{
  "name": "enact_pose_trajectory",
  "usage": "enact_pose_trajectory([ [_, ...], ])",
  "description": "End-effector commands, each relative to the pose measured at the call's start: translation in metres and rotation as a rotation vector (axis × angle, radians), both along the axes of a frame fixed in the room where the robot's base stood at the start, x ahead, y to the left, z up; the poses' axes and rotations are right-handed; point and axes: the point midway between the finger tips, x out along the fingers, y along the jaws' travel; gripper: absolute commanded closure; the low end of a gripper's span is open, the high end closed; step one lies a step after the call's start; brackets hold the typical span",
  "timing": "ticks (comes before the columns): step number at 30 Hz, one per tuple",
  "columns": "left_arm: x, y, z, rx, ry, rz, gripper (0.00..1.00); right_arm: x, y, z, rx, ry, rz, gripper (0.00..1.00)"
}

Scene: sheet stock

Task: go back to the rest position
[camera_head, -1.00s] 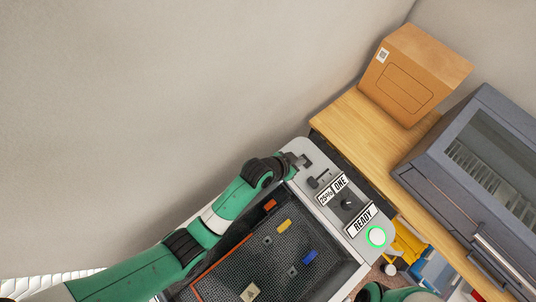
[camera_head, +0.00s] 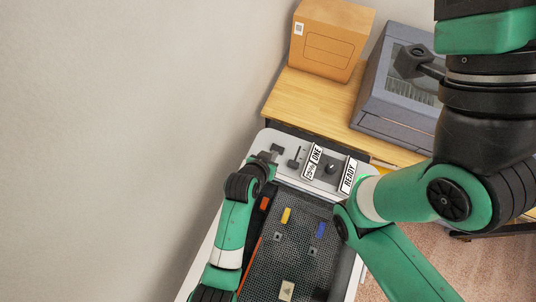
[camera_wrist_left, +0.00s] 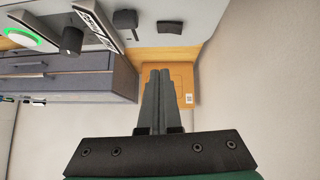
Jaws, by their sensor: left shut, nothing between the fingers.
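My left gripper (camera_head: 270,156) is over the upper left corner of a grey control panel (camera_head: 262,138) in the head view. In the left wrist view its two grey fingers (camera_wrist_left: 158,84) are together, with nothing between them. The fingers point toward a cardboard box beyond the panel. My right arm fills the right side of the head view, bent, but its fingertips are outside the frame.
The panel carries a black knob (camera_head: 331,168), a lever (camera_head: 295,158), and a READY label (camera_head: 348,177). A perforated bed (camera_head: 290,262) holds small coloured pieces. The cardboard box (camera_head: 328,40) and a grey machine (camera_head: 372,85) stand on a wooden bench (camera_head: 310,105).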

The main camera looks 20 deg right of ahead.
Motion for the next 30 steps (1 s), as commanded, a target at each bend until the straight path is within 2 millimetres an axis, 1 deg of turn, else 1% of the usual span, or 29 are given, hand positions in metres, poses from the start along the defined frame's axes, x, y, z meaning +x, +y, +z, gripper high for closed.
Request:
enact_pose_trajectory([
  [10, 0.001, 0.001, 0.001, -0.001, -0.001, 0.002, 1.0, 0.0, 0.0, 0.0, 0.0, 0.0, 0.0, 0.5],
  [12, 0.005, 0.002, 0.008, -0.008, -0.017, 0.008, 1.0, 0.0, 0.0, 0.0, 0.0, 0.0, 0.0, 0.5],
  [14, 0.015, 0.004, 0.024, -0.023, -0.053, 0.022, 1.0, 0.0, 0.0, 0.0, 0.0, 0.0, 0.0, 0.5],
  [17, 0.043, 0.015, 0.075, -0.07, -0.158, 0.069, 1.0, 0.0, 0.0, 0.0, 0.0, 0.0, 0.0, 0.5],
  [18, 0.055, 0.023, 0.103, -0.095, -0.216, 0.093, 1.0, 0.0, 0.0, 0.0, 0.0, 0.0, 0.0, 0.5],
  [20, 0.073, 0.037, 0.151, -0.134, -0.314, 0.135, 1.0, 0.0, 0.0, 0.0, 0.0, 0.0, 0.0, 0.5],
  [21, 0.082, 0.049, 0.185, -0.162, -0.383, 0.164, 1.0, 0.0, 0.0, 0.0, 0.0, 0.0, 0.0, 0.5],
  [23, 0.091, 0.068, 0.234, -0.201, -0.486, 0.205, 1.0, 0.0, 0.0, 0.0, 0.0, 0.0, 0.0, 0.5],
  [24, 0.094, 0.081, 0.268, -0.227, -0.555, 0.233, 1.0, 0.0, 0.0, 0.0, 0.0, 0.0, 0.0, 0.5],
  [26, 0.094, 0.103, 0.317, -0.264, -0.66, 0.273, 1.0, 0.0, 0.0, 0.0, 0.0, 0.0, 0.0, 0.5],
  [27, 0.091, 0.118, 0.35, -0.288, -0.731, 0.3, 1.0, 0.0, 0.0, 0.0, 0.0, 0.0, 0.0, 0.5],
  [29, 0.082, 0.141, 0.397, -0.324, -0.838, 0.338, 1.0, 0.0, 0.0, 0.0, 0.0, 0.0, 0.0, 0.5],
  [30, 0.072, 0.157, 0.428, -0.347, -0.912, 0.362, 1.0, 0.0, 0.0, 0.0, 0.0, 0.0, 0.0, 0.5],
])
